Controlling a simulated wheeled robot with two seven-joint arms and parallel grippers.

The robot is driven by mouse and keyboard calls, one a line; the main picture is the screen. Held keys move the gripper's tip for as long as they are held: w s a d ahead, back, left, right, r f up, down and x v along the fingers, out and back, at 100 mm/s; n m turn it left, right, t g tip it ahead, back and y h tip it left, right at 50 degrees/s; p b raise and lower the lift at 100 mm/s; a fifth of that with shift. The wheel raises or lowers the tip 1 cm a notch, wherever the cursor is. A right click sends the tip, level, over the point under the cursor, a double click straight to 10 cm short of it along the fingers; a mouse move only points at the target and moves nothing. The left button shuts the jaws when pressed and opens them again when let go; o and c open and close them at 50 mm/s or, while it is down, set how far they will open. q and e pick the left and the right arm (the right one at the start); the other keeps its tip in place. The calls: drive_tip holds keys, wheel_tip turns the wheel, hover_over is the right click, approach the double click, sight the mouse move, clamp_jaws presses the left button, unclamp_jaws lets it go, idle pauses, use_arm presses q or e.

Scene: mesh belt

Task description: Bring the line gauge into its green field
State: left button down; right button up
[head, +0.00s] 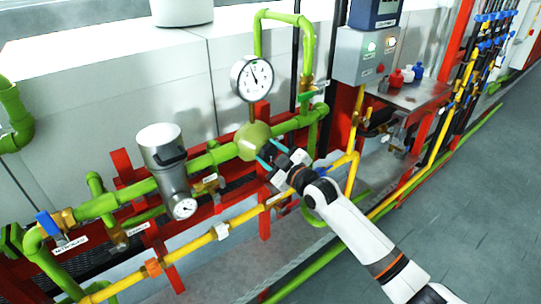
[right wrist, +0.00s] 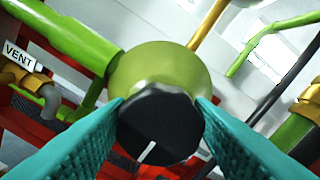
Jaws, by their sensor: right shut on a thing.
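The line gauge (head: 251,77) is a large round white dial above the green pipe. Its dark needle points up, slightly left; I cannot make out a green field at this size. Below it is a round olive-green regulator body (head: 253,141), which also shows in the right wrist view (right wrist: 158,68). A black knob (right wrist: 160,125) with a white mark sits on its front; the mark points down and slightly left. My right gripper (head: 271,154) has its teal fingers shut on the knob, one on each side. My left gripper is not in view.
A silver canister (head: 163,160) with a small gauge (head: 184,208) stands left on the green line. A yellow pipe (head: 190,245) runs below. A grey control box (head: 365,55) and a shelf with red and blue caps (head: 408,75) are at the right. The floor (head: 470,190) is clear.

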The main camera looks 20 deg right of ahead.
drive_tip(key=shift+n, duration=1.1)
drive_tip(key=o, duration=1)
drive_tip(key=b+v, duration=0.1)
drive_tip(key=v, duration=1.1)
drive_tip(key=shift+b, duration=0.4)
